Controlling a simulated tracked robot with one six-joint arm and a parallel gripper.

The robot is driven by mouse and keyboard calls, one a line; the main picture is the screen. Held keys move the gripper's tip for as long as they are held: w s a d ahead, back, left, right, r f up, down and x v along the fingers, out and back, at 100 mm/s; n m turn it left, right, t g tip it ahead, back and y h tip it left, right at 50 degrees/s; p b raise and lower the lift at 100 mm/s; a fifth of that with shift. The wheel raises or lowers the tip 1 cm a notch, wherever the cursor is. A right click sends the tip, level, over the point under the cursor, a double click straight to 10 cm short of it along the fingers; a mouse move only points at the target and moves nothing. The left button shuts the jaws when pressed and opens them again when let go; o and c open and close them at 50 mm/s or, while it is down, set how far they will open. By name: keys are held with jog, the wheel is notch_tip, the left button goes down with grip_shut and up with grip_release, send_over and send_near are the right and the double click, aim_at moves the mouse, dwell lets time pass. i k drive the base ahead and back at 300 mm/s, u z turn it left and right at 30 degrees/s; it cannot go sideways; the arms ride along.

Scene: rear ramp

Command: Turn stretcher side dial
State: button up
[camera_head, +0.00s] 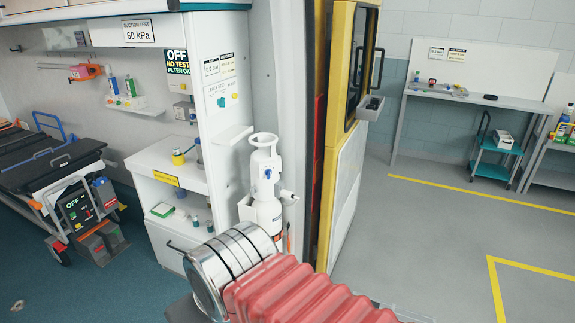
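The stretcher (72,157) stands at the left edge of the view, with a black mattress, blue rail and wheels. A dark panel (72,222) on its near end reads "OFF" in white. A blue knob, seemingly the side dial (100,182), sits at the upper right of this panel. The dial's exact setting is too small to read. My gripper is not in view. Only my arm's red bellows and chrome links show at the bottom middle, apart from the stretcher in the picture.
A white cabinet (165,160) with small items stands right of the stretcher. A white cylinder (265,185) stands on the cabinet's right side. A yellow-framed door (340,130) is in the middle. A workbench (480,99) stands at back right. The grey floor at right is clear.

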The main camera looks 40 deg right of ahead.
aim_at(268, 171)
jog(key=z, duration=0.4)
jog(key=i, duration=1.25)
jog(key=z, duration=0.15)
